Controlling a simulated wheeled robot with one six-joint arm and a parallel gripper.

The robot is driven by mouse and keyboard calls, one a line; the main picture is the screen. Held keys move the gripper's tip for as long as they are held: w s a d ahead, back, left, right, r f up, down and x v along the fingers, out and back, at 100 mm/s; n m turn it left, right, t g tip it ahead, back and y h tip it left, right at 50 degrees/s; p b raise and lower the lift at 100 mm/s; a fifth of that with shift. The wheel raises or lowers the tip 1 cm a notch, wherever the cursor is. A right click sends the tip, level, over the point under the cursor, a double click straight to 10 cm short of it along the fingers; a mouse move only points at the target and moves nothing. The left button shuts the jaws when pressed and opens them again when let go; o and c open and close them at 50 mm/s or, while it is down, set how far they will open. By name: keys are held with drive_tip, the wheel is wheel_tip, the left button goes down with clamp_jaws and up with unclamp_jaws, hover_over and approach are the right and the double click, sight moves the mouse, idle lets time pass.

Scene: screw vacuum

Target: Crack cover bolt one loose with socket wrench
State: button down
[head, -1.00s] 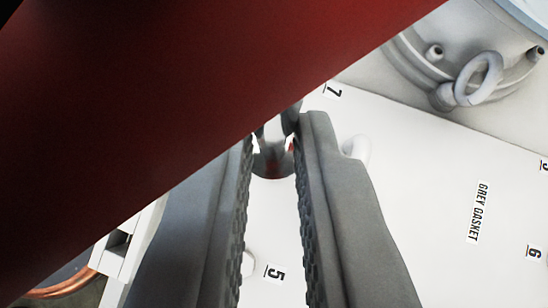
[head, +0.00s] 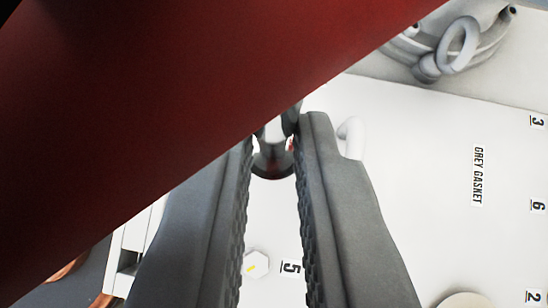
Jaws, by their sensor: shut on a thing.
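My gripper (head: 276,132) is shut on the socket wrench, with its two grey ribbed fingers on either side of a shiny metal part (head: 273,163). A broad red bar (head: 150,110), apparently the wrench's handle, crosses the upper left close to the camera and hides much of the scene. The metal end hangs over the white cover (head: 400,200), and I cannot tell whether it touches anything. No label 1 shows, so I cannot identify bolt one.
A grey fitting with a ring (head: 457,45) stands at the upper right. Labels 3, 6 and 2 run down the right edge near the GREY GASKET label (head: 479,175). A round pale part (head: 465,300) shows at the bottom.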

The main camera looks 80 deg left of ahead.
sight(291, 171)
drive_tip(key=shift+f, duration=2.35)
drive_tip(key=shift+f, duration=0.6)
drive_tip(key=shift+n+g, duration=0.3)
drive_tip(key=shift+w+n+g, duration=0.2)
drive_tip(key=shift+n+g, duration=0.45)
drive_tip(key=shift+n, duration=0.15)
drive_tip(key=shift+w+n+g, duration=0.2)
drive_tip(key=shift+n+g, duration=0.45)
drive_tip(key=shift+n, duration=0.15)
drive_tip(key=shift+w+a+n+g+h, duration=0.1)
drive_tip(key=shift+w+n+g+h, duration=0.1)
drive_tip(key=shift+n+g, duration=0.7)
drive_tip(key=shift+w+n+g+h, duration=0.1)
drive_tip(key=shift+n+g+h, duration=0.1)
drive_tip(key=shift+n+g, duration=0.7)
drive_tip(key=shift+r+n, duration=0.15)
drive_tip(key=shift+n, duration=0.15)
drive_tip(key=shift+r, duration=1.4)
